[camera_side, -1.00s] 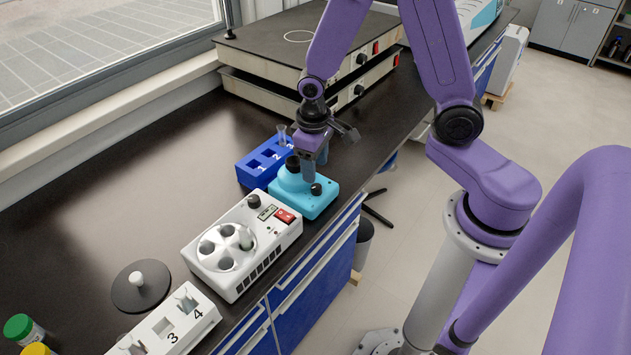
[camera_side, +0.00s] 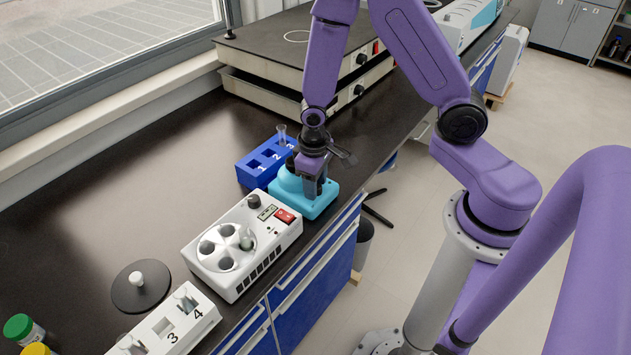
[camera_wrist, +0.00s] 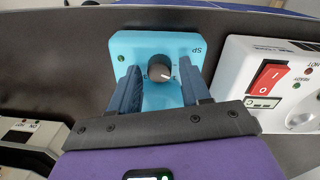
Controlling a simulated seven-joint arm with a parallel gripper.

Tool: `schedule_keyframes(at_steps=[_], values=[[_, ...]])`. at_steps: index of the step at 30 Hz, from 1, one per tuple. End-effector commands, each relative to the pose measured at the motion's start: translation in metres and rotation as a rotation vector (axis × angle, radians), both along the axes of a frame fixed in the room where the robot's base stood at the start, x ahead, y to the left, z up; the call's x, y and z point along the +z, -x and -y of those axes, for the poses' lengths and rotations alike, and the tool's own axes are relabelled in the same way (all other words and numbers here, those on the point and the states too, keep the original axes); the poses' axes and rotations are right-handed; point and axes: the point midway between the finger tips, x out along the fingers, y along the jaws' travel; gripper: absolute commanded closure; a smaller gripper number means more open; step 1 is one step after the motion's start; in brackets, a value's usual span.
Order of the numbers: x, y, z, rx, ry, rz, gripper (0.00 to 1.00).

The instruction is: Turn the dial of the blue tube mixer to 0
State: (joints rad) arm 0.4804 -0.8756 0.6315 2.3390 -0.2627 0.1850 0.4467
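The blue tube mixer (camera_side: 287,186) is a light-blue box on the black bench, with a raised round part at its back. In the wrist view its top face (camera_wrist: 124,48) shows a dark dial (camera_wrist: 158,68) with a white pointer mark at the dial's right side. No readable scale shows around it. My gripper (camera_side: 316,190) is lowered over the mixer's front and hides the dial in the side view. In the wrist view my gripper (camera_wrist: 159,72) is open, its two fingers on either side of the dial, with gaps between them and it.
A white centrifuge-like device (camera_side: 270,240) with a red switch stands close in front of the mixer. A blue rack (camera_side: 250,172) with a tube stands close behind it. The bench edge runs along the mixer's right. Flat grey hot plates (camera_side: 262,85) stand further back.

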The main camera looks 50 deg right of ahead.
Motion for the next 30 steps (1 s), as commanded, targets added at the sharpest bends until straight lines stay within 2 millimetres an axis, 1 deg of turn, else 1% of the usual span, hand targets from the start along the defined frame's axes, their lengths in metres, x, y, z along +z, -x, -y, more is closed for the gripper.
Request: schedule_keyframes(at_steps=[1, 2, 3, 4, 8, 10, 18, 28, 29, 30], values=[[0.0001, 0.0000, 0.0000, 0.000, 0.000, 0.000, 0.72], [0.0001, 0.0000, 0.0000, 0.000, 0.000, 0.000, 0.81], [0.0001, 0.0001, 0.0000, 0.000, 0.000, 0.000, 0.95], [0.0001, 0.0001, 0.0000, 0.000, 0.000, 0.000, 1.00], [0.0002, 0.0002, 0.0000, 0.008, 0.000, 0.000, 1.00], [0.0002, 0.0004, -0.0001, 0.040, 0.000, -0.002, 1.00], [0.0002, 0.0009, -0.0004, 0.241, 0.001, -0.002, 1.00], [0.0001, 0.0012, -0.0002, 0.266, 0.001, -0.003, 1.00], [0.0001, 0.0012, -0.0002, 0.265, 0.001, -0.003, 0.68], [0.0001, 0.0012, -0.0002, 0.265, 0.001, -0.003, 0.55]])
